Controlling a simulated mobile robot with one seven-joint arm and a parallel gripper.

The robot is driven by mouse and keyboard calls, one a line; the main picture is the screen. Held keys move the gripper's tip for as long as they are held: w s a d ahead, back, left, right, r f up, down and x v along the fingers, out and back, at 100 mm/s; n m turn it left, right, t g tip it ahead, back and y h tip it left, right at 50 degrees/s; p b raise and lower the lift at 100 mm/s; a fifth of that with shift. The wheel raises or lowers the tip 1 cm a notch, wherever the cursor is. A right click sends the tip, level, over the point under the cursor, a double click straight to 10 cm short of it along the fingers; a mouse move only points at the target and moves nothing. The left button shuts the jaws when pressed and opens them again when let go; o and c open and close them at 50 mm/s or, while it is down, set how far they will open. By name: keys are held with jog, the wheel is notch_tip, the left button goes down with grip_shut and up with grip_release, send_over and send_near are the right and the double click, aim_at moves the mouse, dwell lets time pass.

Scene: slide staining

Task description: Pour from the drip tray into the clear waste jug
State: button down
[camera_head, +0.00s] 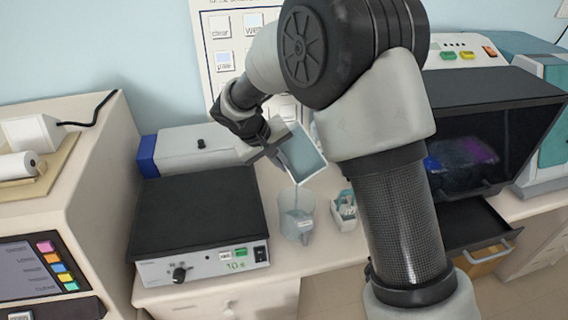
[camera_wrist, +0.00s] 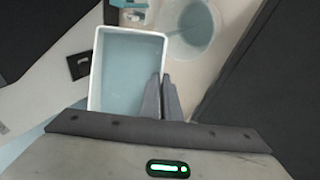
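The drip tray (camera_head: 306,154) is a white-rimmed rectangular tray with pale blue liquid, steeply tilted in the head view. My gripper (camera_head: 272,143) is shut on one side wall of it; in the wrist view the two fingertips (camera_wrist: 162,84) pinch the right wall of the tray (camera_wrist: 97,70). The clear waste jug (camera_head: 306,222) stands on the bench below the tray's low corner. A thin pale stream seems to run from that corner into the jug. The jug (camera_wrist: 207,44) also shows in the wrist view, beyond the tray, with bluish liquid inside.
A black-topped instrument (camera_head: 200,215) stands left of the jug. A small white-and-teal rack or holder (camera_head: 344,212) stands close on its right. A dark open-fronted cabinet (camera_head: 490,130) with a pulled-out drawer (camera_head: 480,225) is farther right.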

jog(key=shift+f+t+b, duration=0.15)
jog(key=shift+t+b, duration=0.25)
jog(key=shift+b, duration=0.25)
jog(key=shift+s+b, duration=0.1)
jog(key=shift+b, duration=0.5)
jog(key=shift+s+t+h+b, duration=0.25)
jog(key=shift+t+b, duration=0.35)
jog(key=shift+b, duration=0.6)
jog(key=shift+w+r, duration=0.1)
jog(key=shift+r, duration=0.1)
jog(key=shift+r+p, duration=0.1)
jog(key=shift+p, duration=0.35)
jog(key=shift+w+r+p, duration=0.1)
jog(key=shift+w+p, duration=0.05)
jog(key=shift+p, duration=0.5)
jog(key=shift+g+p, duration=0.5)
jog(key=shift+p, duration=0.15)
jog(key=shift+f, duration=0.25)
